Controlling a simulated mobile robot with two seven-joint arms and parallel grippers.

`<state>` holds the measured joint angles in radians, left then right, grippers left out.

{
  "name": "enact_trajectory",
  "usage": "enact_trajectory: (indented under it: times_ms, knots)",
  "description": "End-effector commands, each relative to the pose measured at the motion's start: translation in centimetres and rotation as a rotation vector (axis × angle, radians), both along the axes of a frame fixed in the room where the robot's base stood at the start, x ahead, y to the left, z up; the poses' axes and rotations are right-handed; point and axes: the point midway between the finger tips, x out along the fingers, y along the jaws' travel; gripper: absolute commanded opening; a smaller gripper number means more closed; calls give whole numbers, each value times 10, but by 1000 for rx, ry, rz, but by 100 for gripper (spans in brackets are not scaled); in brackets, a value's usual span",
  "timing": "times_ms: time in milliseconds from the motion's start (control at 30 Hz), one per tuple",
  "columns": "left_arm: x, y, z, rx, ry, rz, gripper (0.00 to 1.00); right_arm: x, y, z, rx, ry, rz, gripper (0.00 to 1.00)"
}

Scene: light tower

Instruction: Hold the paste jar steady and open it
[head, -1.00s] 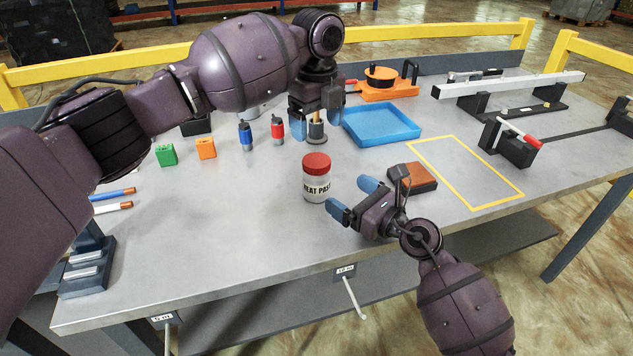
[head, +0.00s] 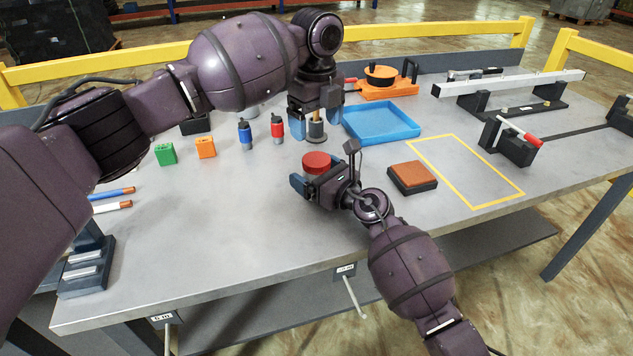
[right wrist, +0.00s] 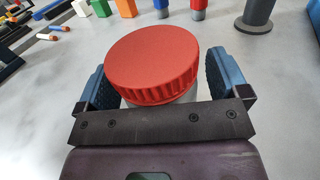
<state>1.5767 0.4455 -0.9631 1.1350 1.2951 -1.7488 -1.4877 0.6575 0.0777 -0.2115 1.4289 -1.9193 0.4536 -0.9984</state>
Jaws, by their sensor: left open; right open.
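The paste jar (head: 317,162) stands upright on the table with its red lid on. In the head view my right gripper hides most of its body. In the right wrist view the red lid (right wrist: 153,62) fills the middle, with a little of the pale body below it. My right gripper (head: 318,181) is open around the jar, one blue finger on each side; a gap shows by the right finger in the right wrist view. My left gripper (head: 317,122) is open above the table behind the jar, around or in front of a dark post-like thing (head: 316,132).
A blue tray (head: 382,123) lies behind and right of the jar. A brown-topped block (head: 412,177) sits right of my right gripper. Red (head: 277,127) and blue (head: 245,133) small bottles stand behind left.

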Motion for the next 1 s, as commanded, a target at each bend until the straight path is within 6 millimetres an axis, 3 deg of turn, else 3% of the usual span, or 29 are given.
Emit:
enact_trajectory:
  times_ms: [167, 767, 1000]
  knots:
    - [0, 0, 0, 0, 0, 0, 84, 0, 0, 0, 0, 0, 0, 92]
    - [1, 1, 4, 7, -8, -1, 84, 0, -1, 0, 0, 0, 0, 0]
    - [1, 2, 4, 12, -6, -217, 84, 0, -1, 0, 0, 0, -1, 0]
